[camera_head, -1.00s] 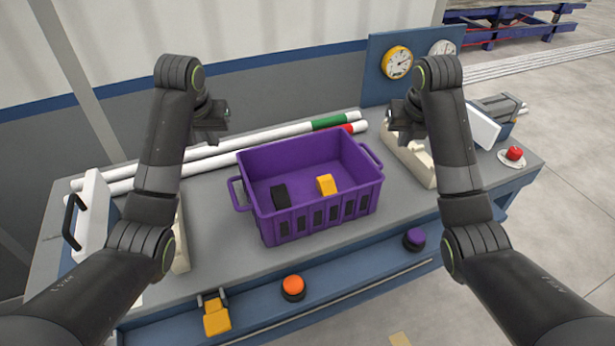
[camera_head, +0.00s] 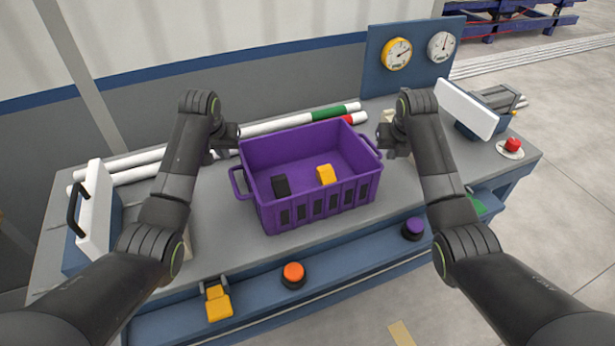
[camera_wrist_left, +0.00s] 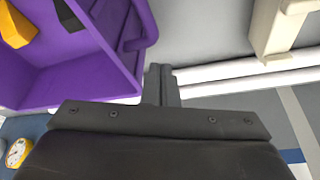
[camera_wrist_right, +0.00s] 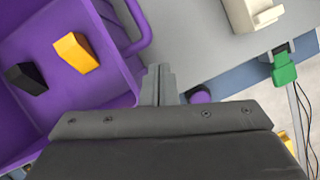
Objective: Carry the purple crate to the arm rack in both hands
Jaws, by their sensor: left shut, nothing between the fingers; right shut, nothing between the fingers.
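The purple crate (camera_head: 318,205) sits upright on the grey bench, with a handle at each end. It holds a black block (camera_head: 281,186) and a yellow block (camera_head: 325,174). My left gripper (camera_head: 232,138) is shut and empty, above and beside the crate's left end. In the left wrist view its closed fingers (camera_wrist_left: 162,85) are apart from the crate wall (camera_wrist_left: 90,70). My right gripper (camera_head: 386,140) is shut and empty beside the crate's right end. In the right wrist view its closed fingers (camera_wrist_right: 159,85) are close to the right handle (camera_wrist_right: 135,30). I cannot identify the arm rack.
White pipes (camera_head: 270,125) lie behind the crate. A white panel with a black handle (camera_head: 95,210) stands left. Gauges (camera_head: 397,54), a tilted white panel (camera_head: 467,108) and a red button (camera_head: 512,144) are right. Orange (camera_head: 293,272) and purple (camera_head: 414,226) buttons line the front ledge.

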